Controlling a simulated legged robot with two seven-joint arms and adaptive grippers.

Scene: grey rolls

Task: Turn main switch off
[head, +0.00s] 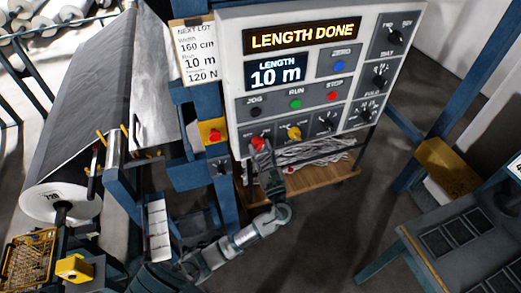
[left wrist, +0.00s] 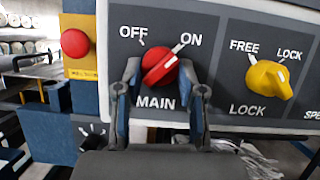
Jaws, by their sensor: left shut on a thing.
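The red main switch (left wrist: 160,68) is a round knob on the control panel, marked MAIN, with OFF at upper left and ON at upper right. Its white pointer mark is turned toward ON. My left gripper (left wrist: 159,75) has one finger on each side of the knob and is shut on it. In the head view, the left gripper (head: 263,153) reaches up to the panel's lower left corner, where the red main switch (head: 257,143) partly shows. My right gripper is in neither view.
A red button on a yellow box (left wrist: 76,43) is at left. The panel display (head: 303,36) reads LENGTH DONE. A roll machine (head: 75,100) stands left; a wooden shelf (head: 305,186) lies below the panel.

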